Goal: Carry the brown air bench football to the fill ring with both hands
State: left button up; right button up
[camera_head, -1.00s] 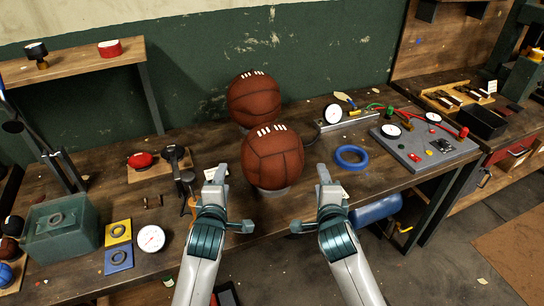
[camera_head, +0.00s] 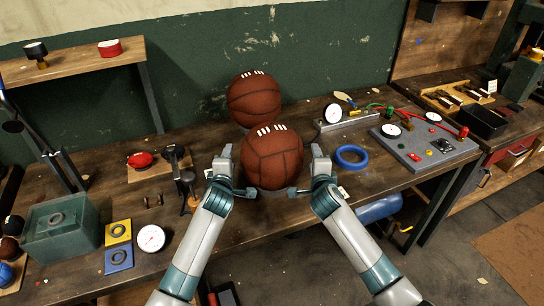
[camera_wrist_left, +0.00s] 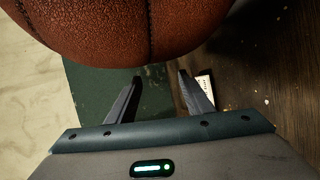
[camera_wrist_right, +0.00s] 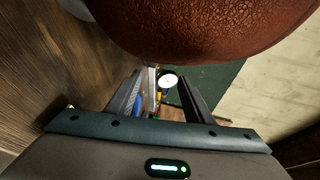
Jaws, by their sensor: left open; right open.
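Two brown leather balls with white lacing are in the head view. I cannot tell which support is the fill ring. My left gripper (camera_head: 224,162) is open at the front ball's left side, and my right gripper (camera_head: 319,162) is open at its right side. The front ball also fills the top of the left wrist view (camera_wrist_left: 130,25) and right wrist view (camera_wrist_right: 205,25). Nothing lies between either gripper's fingers. Contact with the ball cannot be told.
A blue ring (camera_head: 352,156) lies right of the balls, with a gauge bar (camera_head: 350,121) and a grey control panel (camera_head: 425,145) beyond. At left are a green box (camera_head: 60,230), a gauge (camera_head: 150,238) and a red item (camera_head: 140,160). The wall stands behind.

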pick_arm(q)
jog(key=shift+d, duration=0.75)
pick_arm(e)
jog(key=shift+a, duration=0.75)
pick_arm(q)
jog(key=shift+w, duration=0.1)
pick_arm(e)
jog(key=shift+w, duration=0.1)
pick_arm(q)
jog(key=shift+d, duration=0.35)
pick_arm(e)
jog(key=shift+a, duration=0.35)
